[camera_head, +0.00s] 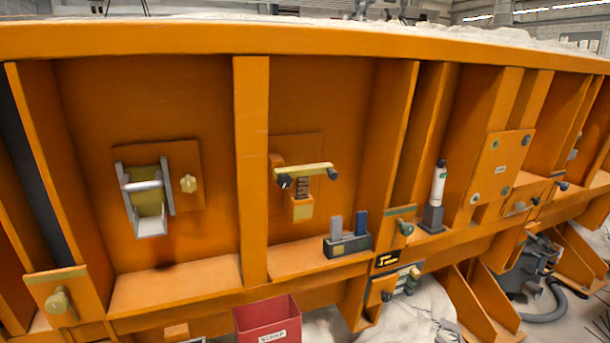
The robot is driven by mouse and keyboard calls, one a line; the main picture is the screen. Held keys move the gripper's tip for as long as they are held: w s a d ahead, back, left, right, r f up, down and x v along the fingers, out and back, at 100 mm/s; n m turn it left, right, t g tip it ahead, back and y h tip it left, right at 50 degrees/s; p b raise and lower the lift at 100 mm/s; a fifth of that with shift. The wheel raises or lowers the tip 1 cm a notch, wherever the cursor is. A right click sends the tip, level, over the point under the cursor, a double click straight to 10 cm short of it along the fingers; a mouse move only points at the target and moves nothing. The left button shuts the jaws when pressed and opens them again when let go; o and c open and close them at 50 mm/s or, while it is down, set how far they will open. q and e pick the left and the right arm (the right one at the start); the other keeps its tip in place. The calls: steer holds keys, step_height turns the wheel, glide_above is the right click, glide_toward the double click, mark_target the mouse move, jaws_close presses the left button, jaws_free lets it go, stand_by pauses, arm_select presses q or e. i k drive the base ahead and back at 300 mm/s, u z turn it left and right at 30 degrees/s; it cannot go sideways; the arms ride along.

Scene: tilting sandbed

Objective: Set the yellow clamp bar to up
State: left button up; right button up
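The yellow clamp bar (306,169) is on the orange wall panel just right of the middle rib. It lies roughly level, with a dark knob at each end. A dark coiled spring (303,188) sits below it, above a yellow block (302,208). Neither of my grippers shows in the head view, and nothing touches the bar.
A grey bracket with a roller (145,187) is on the left panel. The ledge holds a dark holder with two upright pieces (348,244) and a white bottle (438,184). A red scrap bin (268,321) is below. Vertical ribs (252,165) jut out on both sides of the bar.

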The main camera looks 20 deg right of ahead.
mark_target(323, 168)
steer(key=k, duration=0.5)
steer(key=u, duration=0.8)
steer(key=i, duration=0.7)
steer(key=z, duration=1.6)
